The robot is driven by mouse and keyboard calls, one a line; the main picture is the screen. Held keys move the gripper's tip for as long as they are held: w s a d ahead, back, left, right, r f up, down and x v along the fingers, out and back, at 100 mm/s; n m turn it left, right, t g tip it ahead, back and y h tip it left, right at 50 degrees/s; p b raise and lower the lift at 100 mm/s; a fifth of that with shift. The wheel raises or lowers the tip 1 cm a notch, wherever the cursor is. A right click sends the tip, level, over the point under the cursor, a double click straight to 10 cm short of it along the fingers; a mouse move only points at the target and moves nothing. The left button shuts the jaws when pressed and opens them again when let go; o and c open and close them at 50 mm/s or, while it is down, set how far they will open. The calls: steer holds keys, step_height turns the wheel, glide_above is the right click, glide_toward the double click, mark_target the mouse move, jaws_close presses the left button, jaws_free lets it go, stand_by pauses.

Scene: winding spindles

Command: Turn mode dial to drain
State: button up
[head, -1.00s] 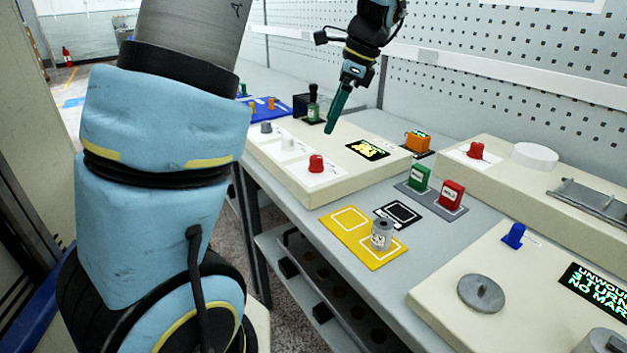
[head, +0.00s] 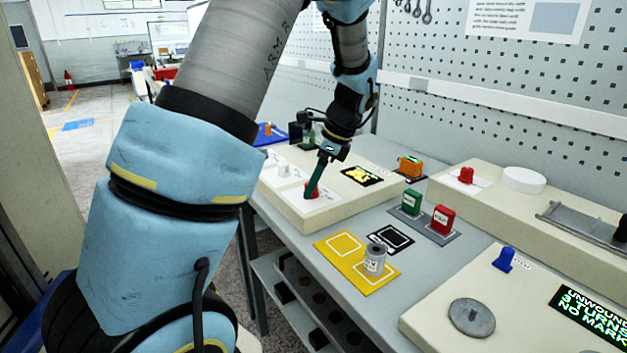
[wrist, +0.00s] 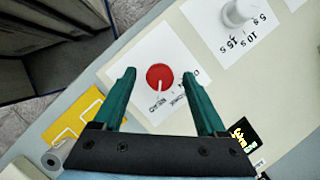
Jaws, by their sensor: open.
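The red dial (wrist: 160,78) sits on a white label on the cream console (head: 345,205). In the wrist view its pale pointer line points down in the picture, toward small printed words that are upside down and hard to read. In the head view the dial (head: 312,190) is partly hidden by my fingers. My gripper (wrist: 157,75) is open, its two green fingers pointing at the dial, one to each side of it in the wrist view. In the head view my gripper (head: 310,192) reaches down to the dial; I cannot tell whether it touches.
A white knob (wrist: 238,12) with second marks is beside the dial. A lit display (head: 361,176) is on the same console. A yellow mat (head: 345,244) with a grey spindle (head: 375,259), and green (head: 411,201) and red (head: 443,219) blocks stand in front.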

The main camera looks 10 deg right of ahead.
jaws_close()
stand_by(0.7)
